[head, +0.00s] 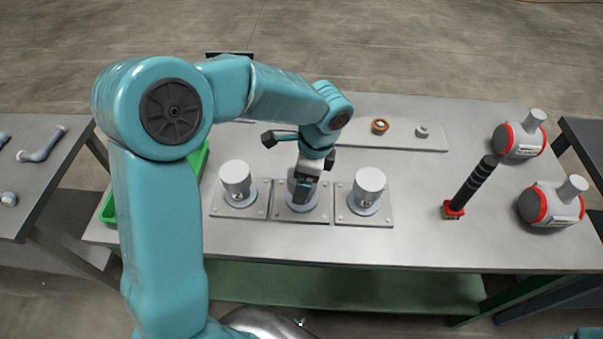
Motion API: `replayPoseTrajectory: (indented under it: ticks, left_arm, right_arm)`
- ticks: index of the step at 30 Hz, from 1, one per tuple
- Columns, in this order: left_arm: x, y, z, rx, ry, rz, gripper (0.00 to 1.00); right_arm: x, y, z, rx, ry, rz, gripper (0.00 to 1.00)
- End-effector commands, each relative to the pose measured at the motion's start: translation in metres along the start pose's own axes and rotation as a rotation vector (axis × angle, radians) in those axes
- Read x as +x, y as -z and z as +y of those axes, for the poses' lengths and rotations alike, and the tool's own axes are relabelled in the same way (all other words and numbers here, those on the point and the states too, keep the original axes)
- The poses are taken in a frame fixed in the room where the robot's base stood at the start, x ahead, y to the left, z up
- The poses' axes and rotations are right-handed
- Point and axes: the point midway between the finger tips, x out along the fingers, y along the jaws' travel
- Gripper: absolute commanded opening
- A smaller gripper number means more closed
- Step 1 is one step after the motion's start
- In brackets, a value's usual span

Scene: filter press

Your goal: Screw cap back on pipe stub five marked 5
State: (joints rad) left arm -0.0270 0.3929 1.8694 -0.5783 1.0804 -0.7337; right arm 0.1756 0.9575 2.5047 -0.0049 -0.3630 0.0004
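Three pipe stubs on square bolted plates stand in a row at the table's front middle. The left stub (236,178) and the right stub (369,184) show pale, flat-topped cylinders; their small marks are too small to read. The middle stub's plate (284,210) is visible, but the stub itself is mostly hidden by my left gripper (304,190). My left gripper points down directly over the middle plate, at about stub height. I cannot tell whether its fingers are closed on a cap. My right gripper is out of view.
A black ribbed rod on a red base (454,209) stands to the right. Two red-and-grey vessels (519,137) (553,204) sit at the right end. A back plate (355,134) carries an orange-brown ring (380,126) and a small grey fitting (422,131). A green tray (107,209) is at left.

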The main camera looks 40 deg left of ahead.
Motion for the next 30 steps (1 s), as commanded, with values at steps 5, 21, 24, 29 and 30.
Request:
replayPoseTrajectory:
  ticks: [5,21,24,29,30]
  left_arm:
    - [0.0,-0.001,-0.001,-0.003,0.002,-0.002,1.0]
    - [-0.09,0.001,0.0,-0.004,0.01,0.001,1.0]
    - [-0.115,0.001,0.001,-0.003,0.009,-0.001,1.0]
    - [-0.147,0.002,0.002,-0.003,0.007,-0.001,1.0]
    - [-0.152,0.002,0.002,-0.003,0.007,-0.003,1.0]
  right_arm:
    - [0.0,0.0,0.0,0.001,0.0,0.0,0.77]
    - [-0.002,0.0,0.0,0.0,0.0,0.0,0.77]
    - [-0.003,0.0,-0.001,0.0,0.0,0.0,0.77]
    - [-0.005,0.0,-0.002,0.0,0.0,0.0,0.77]
    - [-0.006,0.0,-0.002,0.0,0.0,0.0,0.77]
